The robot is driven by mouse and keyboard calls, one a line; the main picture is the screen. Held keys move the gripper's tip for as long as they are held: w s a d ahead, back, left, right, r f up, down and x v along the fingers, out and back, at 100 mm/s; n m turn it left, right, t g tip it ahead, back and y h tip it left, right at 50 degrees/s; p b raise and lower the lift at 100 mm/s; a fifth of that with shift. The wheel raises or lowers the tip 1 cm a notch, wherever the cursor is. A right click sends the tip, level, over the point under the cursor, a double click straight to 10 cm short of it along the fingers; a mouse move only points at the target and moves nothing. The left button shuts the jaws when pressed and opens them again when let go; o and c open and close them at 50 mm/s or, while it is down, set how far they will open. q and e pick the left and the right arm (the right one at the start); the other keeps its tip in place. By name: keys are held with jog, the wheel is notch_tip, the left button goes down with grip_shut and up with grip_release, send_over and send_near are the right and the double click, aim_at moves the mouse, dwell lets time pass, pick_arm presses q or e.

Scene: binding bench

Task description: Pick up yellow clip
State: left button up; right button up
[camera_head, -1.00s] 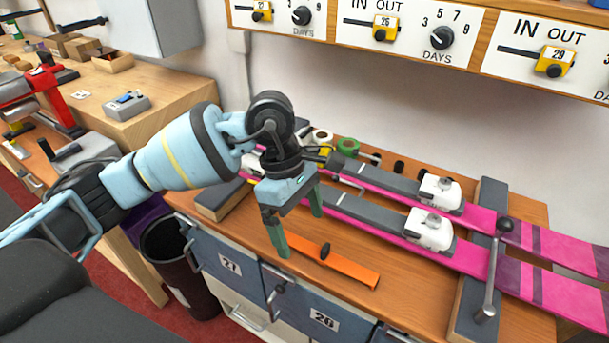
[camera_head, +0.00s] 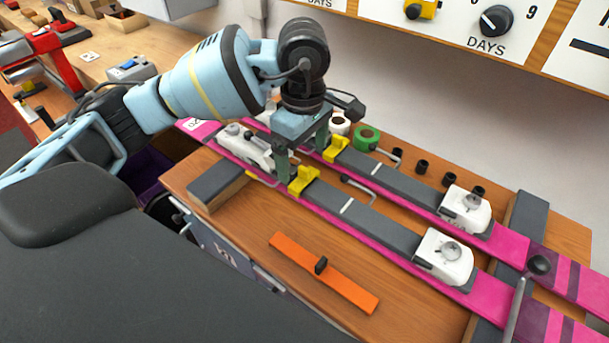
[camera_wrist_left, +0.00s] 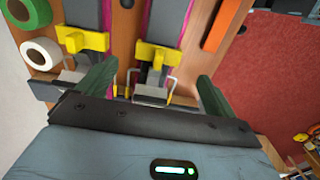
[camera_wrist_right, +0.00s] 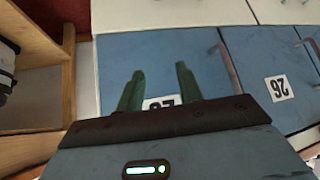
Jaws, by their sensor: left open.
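Two yellow clips sit on the grey plates of the pink skis: the near clip (camera_head: 303,180) on the near ski and the far clip (camera_head: 336,148) on the far ski. The left wrist view also shows the near clip (camera_wrist_left: 155,56) and the far clip (camera_wrist_left: 80,40). My left gripper (camera_head: 302,150) is open, pointing down just left of both clips, with nothing between its fingers. In the left wrist view its fingertips (camera_wrist_left: 155,82) stand wide apart. My right gripper (camera_wrist_right: 158,82) is open and empty in front of blue drawers; the head view does not show it.
White bindings (camera_head: 445,257) are on the skis, and an orange bar (camera_head: 323,273) with a black knob lies on the bench front. A green tape roll (camera_head: 366,138) stands behind. A grey-topped block (camera_head: 217,184) sits at the bench's left end. Bare wood lies around the bar.

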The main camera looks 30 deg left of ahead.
aim_at(304, 168)
pick_arm(q)
jog(key=shift+f, duration=0.45)
jog(key=shift+w, duration=0.15)
jog(key=shift+f, duration=0.6)
jog(key=shift+f+p, duration=0.3)
jog(key=shift+f, duration=1.7)
pick_arm(e)
jog(key=shift+w+r+t, duration=0.3)
jog(key=shift+w+r, duration=0.4)
jog(key=shift+w, duration=0.25)
jog(key=shift+d, duration=0.1)
pick_arm(q)
jog(key=c, duration=1.1)
